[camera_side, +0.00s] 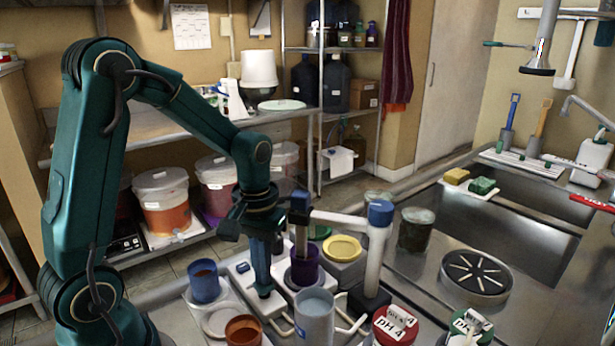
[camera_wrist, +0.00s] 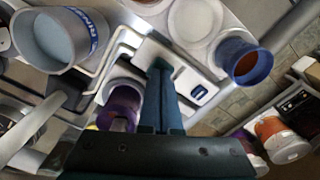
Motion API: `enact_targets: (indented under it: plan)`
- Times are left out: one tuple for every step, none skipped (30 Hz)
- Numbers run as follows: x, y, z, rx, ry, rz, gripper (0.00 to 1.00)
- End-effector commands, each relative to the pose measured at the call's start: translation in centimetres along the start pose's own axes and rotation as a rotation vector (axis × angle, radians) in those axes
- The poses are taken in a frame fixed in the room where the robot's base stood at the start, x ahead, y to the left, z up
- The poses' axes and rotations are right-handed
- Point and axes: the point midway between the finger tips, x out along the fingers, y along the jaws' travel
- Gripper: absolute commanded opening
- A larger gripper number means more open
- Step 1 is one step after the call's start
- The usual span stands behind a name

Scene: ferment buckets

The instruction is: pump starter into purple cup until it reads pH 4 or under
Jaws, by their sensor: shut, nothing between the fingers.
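The purple cup (camera_side: 304,268) stands upright on a white base, and a dark probe (camera_side: 300,215) on a white arm reaches down into it. The wrist view shows the closed fingertips (camera_wrist: 158,66) beside that unit's small dark display (camera_wrist: 199,92). Whether the tips touch it is unclear. No container is readably marked as starter.
A blue cup (camera_side: 204,285) with brown-orange contents and an orange-brown cup (camera_side: 243,331) stand left. A large rinse cup (camera_side: 314,318) stands in front. A white post (camera_side: 376,255) carries the probe arm. Red (camera_side: 394,326) and green (camera_side: 470,328) pH containers stand front right.

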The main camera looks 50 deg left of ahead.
Motion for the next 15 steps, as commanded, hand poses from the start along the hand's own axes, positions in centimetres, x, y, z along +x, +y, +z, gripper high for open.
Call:
enact_targets:
  plan:
    - [-0.4, 0.0, 0.0, 0.000, 0.002, 0.000, 0.00]
    - [-0.7, 0.0, -0.1, 0.000, 0.003, 0.000, 0.00]
    - [-1.0, 0.0, 0.0, 0.000, 0.003, 0.000, 0.00]
    - [-1.2, 0.0, -0.1, 0.000, 0.003, 0.001, 0.00]
    - [-1.4, 0.0, 0.0, 0.000, 0.002, 0.000, 0.00]
    - [-1.8, 0.0, 0.0, 0.000, 0.003, 0.000, 0.00]
    - [-2.0, 0.0, -0.1, 0.000, 0.003, 0.001, 0.00]
    - [-2.2, 0.0, -0.1, 0.000, 0.003, 0.001, 0.00]
    - [-2.5, 0.0, -0.1, 0.000, 0.004, 0.001, 0.00]
    - [-2.8, 0.0, -0.1, 0.000, 0.003, 0.000, 0.00]
    - [-3.0, 0.0, -0.1, 0.000, 0.003, 0.001, 0.00]
    - [-3.3, 0.0, -0.1, 0.000, 0.003, 0.001, 0.00]
    - [-3.5, 0.0, -0.1, 0.000, 0.003, 0.001, 0.00]
    - [-3.8, 0.0, -0.1, 0.000, 0.004, 0.001, 0.00]
    - [-4.1, 0.0, 0.0, 0.000, 0.003, 0.001, 0.00]
